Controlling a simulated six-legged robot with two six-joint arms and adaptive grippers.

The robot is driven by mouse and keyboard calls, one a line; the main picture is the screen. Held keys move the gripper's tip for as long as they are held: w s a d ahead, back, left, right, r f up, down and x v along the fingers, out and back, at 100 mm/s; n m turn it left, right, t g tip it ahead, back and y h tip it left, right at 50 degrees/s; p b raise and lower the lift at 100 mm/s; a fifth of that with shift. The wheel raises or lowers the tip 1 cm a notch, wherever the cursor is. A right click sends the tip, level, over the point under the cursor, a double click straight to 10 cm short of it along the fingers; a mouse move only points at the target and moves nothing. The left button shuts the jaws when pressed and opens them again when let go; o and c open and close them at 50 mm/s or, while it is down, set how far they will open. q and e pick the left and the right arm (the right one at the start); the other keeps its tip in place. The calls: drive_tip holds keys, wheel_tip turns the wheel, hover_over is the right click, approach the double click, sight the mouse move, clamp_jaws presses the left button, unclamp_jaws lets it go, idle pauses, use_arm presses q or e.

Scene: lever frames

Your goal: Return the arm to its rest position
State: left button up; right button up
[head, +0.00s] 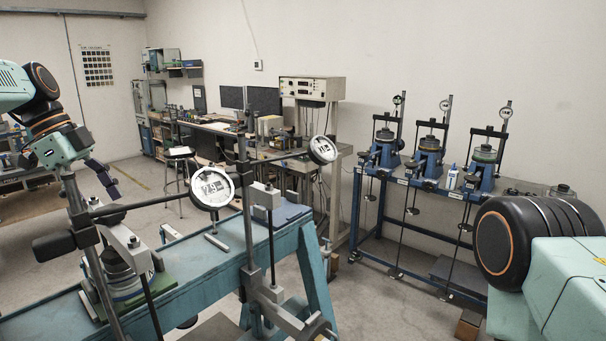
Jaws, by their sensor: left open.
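My left arm (48,125) comes in from the left edge, raised above the near end of a teal bench. My left gripper (102,176) is open with nothing seen between its dark fingers. It is beside the slanted post of a lever frame (72,195), which partly hides it; I cannot tell whether they touch. My right arm (545,255) fills the lower right corner; its gripper is not in view.
The teal bench (195,270) bears lever frames with dial gauges (211,188) and (322,150), rods and clamps. A blue stand with several dial-gauge devices (428,160) is along the right wall. Open floor (385,305) lies between them. A stool (178,153) stands behind.

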use_arm(q)
drive_tip(key=v, duration=0.7)
drive_tip(key=shift+x, duration=3.55)
drive_tip(key=shift+d+f, duration=0.15)
drive_tip(key=shift+f, duration=0.05)
drive_tip(key=n, duration=0.1)
drive_tip(key=n+t, duration=0.1)
drive_tip(key=n, duration=0.1)
drive_tip(key=n+t, duration=0.1)
drive_tip(key=n, duration=0.1)
drive_tip(key=shift+s+y, duration=0.3)
drive_tip(key=shift+d+n+t+y, duration=0.1)
drive_tip(key=shift+n+t+y, duration=0.2)
drive_tip(key=shift+n, duration=0.9)
drive_tip(key=n, duration=0.2)
drive_tip(key=shift+s+d+n+t+y, duration=0.1)
drive_tip(key=shift+s+n+t+y, duration=0.05)
drive_tip(key=shift+n+t+y, duration=0.2)
drive_tip(key=shift+n+y, duration=0.45)
drive_tip(key=shift+n, duration=0.7)
drive_tip(key=shift+d+n+t, duration=0.1)
drive_tip(key=shift+n+t, duration=0.15)
drive_tip(key=shift+n, duration=0.25)
